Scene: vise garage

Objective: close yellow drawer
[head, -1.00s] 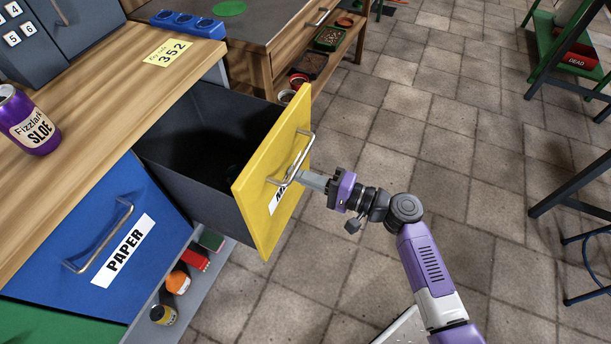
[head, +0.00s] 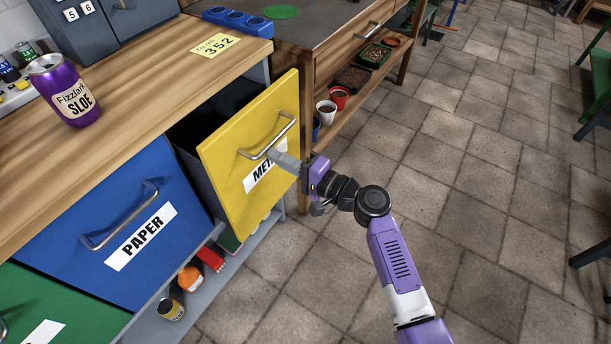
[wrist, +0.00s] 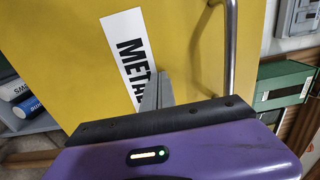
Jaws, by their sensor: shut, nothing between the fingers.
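The yellow drawer (head: 225,162) has a silver bar handle and a white label, partly covered, that begins "MET". It stands partly open under the wooden worktop, with a dark gap behind its front. My gripper (head: 279,156) is shut and empty, its fingertips at the drawer front by the handle and label. In the wrist view the shut fingers (wrist: 157,94) point at the yellow front (wrist: 200,40), over the label's end, with the handle (wrist: 230,50) to their right. I cannot tell if the tips press on the front.
A blue drawer (head: 172,185) marked PAPER is left of the yellow one, flush under the worktop (head: 145,75). A purple can (head: 65,92) stands on top. A lower shelf (head: 233,262) holds small items. A wooden bench (head: 310,72) stands behind.

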